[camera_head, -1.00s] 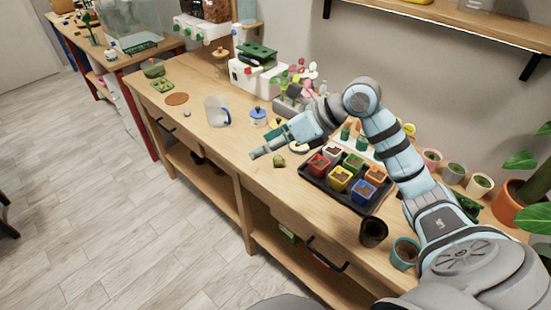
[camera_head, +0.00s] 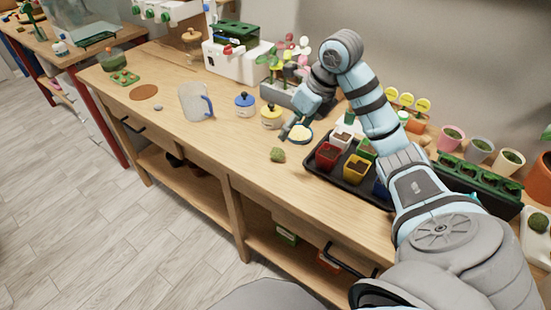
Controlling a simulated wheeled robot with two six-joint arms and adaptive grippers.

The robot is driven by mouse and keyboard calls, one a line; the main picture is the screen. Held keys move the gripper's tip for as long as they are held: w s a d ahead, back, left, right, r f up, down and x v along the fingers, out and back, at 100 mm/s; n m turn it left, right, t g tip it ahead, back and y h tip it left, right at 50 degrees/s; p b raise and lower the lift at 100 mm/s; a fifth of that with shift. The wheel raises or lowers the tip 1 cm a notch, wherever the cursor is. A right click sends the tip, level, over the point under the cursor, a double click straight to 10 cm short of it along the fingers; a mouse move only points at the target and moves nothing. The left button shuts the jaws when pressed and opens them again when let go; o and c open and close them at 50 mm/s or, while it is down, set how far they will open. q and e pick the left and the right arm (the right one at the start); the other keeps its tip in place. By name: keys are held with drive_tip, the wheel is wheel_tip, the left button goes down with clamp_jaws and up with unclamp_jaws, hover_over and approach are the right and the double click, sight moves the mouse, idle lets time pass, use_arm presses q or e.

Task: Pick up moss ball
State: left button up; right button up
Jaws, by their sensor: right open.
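The moss ball (camera_head: 278,155) is a small round green lump on the bare wooden tabletop, left of the black tray of pots. My right gripper (camera_head: 287,136) is open and empty. My left gripper is not in view.
The black tray (camera_head: 345,181) with coloured pots stands right of the ball. A clear jug with a blue handle (camera_head: 196,103), a blue-lidded jar (camera_head: 245,105) and a yellow-lidded jar (camera_head: 271,116) stand behind left. The tabletop left and in front of the ball is clear.

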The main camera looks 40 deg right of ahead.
sight(280, 150)
drive_tip(key=x, duration=1.2)
drive_tip(key=shift+f+b, duration=0.2)
drive_tip(key=shift+b, duration=0.15)
drive_tip(key=shift+r, duration=0.1)
drive_tip(key=c, duration=0.9)
